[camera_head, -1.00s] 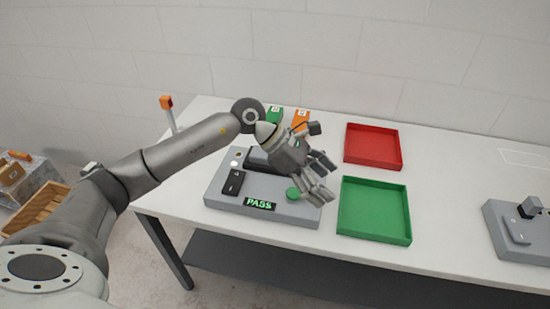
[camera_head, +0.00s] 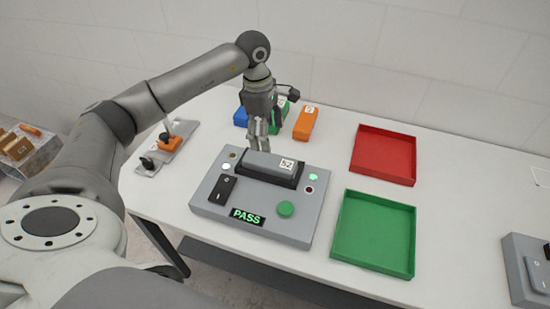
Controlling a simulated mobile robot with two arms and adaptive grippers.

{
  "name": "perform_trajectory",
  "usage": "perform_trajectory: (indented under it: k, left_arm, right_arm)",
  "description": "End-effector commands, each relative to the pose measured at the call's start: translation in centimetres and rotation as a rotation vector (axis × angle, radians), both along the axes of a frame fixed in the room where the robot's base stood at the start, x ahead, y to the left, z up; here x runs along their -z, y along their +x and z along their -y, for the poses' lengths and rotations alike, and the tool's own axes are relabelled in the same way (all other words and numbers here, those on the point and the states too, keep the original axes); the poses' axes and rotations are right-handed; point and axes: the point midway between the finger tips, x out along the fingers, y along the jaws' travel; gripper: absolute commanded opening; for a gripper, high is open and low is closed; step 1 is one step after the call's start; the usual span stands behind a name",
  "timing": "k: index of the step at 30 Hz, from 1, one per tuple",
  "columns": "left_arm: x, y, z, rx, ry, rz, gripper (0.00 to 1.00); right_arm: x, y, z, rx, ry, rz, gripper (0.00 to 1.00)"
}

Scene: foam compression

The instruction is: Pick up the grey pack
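The grey pack (camera_head: 268,163), with a white label reading 52, lies in the dark cradle on top of the grey test device (camera_head: 230,218). The device's display (camera_head: 247,217) reads PASS in green. My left gripper (camera_head: 262,143) points down just behind the pack, at its far left side. Its fingers look close to the pack, but I cannot tell whether they touch it. I cannot make out the gap between the fingertips. My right gripper is not in view.
A green tray (camera_head: 372,273) and a red tray (camera_head: 383,178) stand right of the device. Blue (camera_head: 240,117), green (camera_head: 284,102) and orange (camera_head: 305,123) packs stand behind it. An orange-handled fixture (camera_head: 169,144) is at left, another grey device (camera_head: 524,284) at right.

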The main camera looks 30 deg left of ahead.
Motion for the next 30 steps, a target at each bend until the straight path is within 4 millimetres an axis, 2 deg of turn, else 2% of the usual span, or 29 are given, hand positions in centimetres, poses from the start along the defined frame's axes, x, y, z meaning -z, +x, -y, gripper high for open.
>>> perform_trajectory:
  k: [6, 9, 13, 16, 20, 24, 29, 30]
  left_arm:
    - [3.1, 0.0, 0.5, 0.001, -0.002, -0.001, 0.77]
    - [3.7, 0.0, 0.5, 0.002, -0.002, -0.001, 0.77]
    - [4.9, -0.3, 0.6, 0.001, -0.002, -0.005, 0.77]
    - [6.4, -0.5, 0.8, 0.001, -0.002, -0.005, 0.77]
    - [8.2, -0.4, 1.0, 0.001, -0.002, -0.001, 0.77]
    - [8.9, -0.3, 1.0, 0.001, -0.002, 0.001, 0.77]
    - [9.0, -0.3, 1.0, 0.001, -0.002, 0.001, 0.77]
    - [8.9, -0.3, 1.0, 0.001, -0.003, 0.001, 0.73]
  right_arm:
    - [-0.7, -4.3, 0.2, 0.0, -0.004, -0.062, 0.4]
    - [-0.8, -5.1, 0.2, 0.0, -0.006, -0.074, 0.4]
    - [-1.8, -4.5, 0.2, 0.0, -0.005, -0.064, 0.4]
    - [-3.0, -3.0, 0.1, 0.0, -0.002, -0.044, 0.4]
    - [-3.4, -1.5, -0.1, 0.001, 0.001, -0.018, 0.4]
    - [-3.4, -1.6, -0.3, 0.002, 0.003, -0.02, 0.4]
    - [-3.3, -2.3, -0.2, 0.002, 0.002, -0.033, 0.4]
    - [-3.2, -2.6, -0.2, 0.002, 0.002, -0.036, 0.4]
